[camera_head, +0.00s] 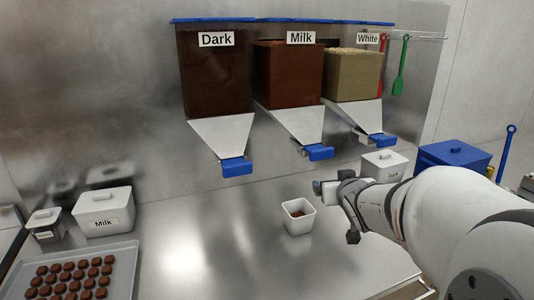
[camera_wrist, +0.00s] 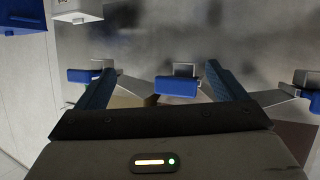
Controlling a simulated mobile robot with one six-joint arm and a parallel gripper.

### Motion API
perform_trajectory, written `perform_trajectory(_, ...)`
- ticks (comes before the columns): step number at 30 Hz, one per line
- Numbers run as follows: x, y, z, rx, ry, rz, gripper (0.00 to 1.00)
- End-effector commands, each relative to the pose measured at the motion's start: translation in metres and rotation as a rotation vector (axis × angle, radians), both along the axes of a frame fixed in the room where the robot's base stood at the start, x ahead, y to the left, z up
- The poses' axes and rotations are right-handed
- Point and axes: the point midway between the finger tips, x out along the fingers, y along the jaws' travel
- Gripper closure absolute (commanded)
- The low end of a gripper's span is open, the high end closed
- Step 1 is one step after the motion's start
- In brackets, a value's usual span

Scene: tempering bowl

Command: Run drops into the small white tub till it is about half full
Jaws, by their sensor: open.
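The small white tub (camera_head: 298,220) stands upright on the steel counter below the Milk dispenser (camera_head: 288,75), with some brown drops low inside. The Dark dispenser (camera_head: 214,75) hangs to its left and the White dispenser (camera_head: 352,75) to its right. Each has a sloped chute with a blue handle; the Milk one is the blue handle (camera_head: 319,152). My gripper (camera_head: 318,187) is open and empty, just right of and above the tub, below the chutes. In the wrist view a blue handle (camera_wrist: 177,87) shows between my fingers, apparently farther off. The tub is not visible there.
A lidded white tub marked Dark (camera_head: 384,166) and a blue box (camera_head: 452,157) stand behind my arm. A lidded Milk tub (camera_head: 102,212) and a tray of chocolates (camera_head: 122,270) are at left. Red and green (camera_head: 400,75) spatulas hang at right. The counter's middle is clear.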

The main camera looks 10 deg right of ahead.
Motion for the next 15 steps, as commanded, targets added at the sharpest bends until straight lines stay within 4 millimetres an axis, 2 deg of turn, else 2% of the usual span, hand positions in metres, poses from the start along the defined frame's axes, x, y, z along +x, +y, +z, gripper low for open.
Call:
perform_trajectory(1, 0.011, -0.009, 0.003, 0.002, -0.063, 0.031, 0.09)
perform_trajectory(3, 0.024, -0.012, 0.011, 0.012, -0.151, 0.096, 0.09)
perform_trajectory(6, 0.034, -0.014, 0.02, 0.039, -0.253, 0.19, 0.09)
perform_trajectory(15, 0.038, -0.01, 0.03, 0.108, -0.382, 0.358, 0.09)
